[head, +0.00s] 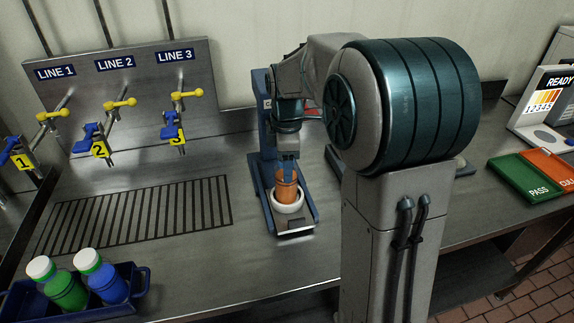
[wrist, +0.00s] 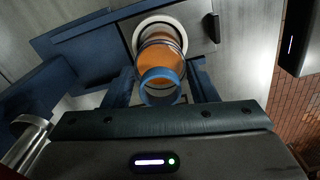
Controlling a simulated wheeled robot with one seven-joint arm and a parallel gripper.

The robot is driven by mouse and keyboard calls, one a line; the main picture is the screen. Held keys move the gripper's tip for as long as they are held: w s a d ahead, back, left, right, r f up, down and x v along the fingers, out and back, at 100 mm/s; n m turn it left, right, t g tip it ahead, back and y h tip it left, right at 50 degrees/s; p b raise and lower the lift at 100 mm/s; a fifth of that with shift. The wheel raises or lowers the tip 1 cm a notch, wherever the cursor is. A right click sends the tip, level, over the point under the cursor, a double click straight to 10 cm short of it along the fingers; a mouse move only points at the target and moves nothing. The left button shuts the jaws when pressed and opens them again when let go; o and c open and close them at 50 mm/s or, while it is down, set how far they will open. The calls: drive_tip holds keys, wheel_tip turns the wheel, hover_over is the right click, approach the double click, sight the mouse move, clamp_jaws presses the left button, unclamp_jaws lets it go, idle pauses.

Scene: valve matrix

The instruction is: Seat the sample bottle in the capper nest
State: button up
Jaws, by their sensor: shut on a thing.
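The sample bottle (head: 286,187) is orange and upright, with its base inside the white ring of the capper nest (head: 288,203). In the wrist view the bottle (wrist: 159,62) shows a blue rim toward me, and the white nest ring (wrist: 141,27) surrounds its far end. My gripper (head: 286,166) is around the top of the bottle. In the wrist view my gripper (wrist: 162,88) has a finger on each side of the blue rim and is shut on the bottle. Whether the base touches the nest floor is hidden.
The blue capper frame (head: 261,120) stands behind the nest. A blue caddy (head: 138,287) with green and blue bottles is at the front left. Valves on a panel (head: 205,62) stand at the back left. Green and orange trays (head: 524,178) lie at the right.

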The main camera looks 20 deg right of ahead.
drive_tip(key=shift+f, duration=0.45)
drive_tip(key=o, duration=1.6)
wheel_tip(320, 180, up, 12)
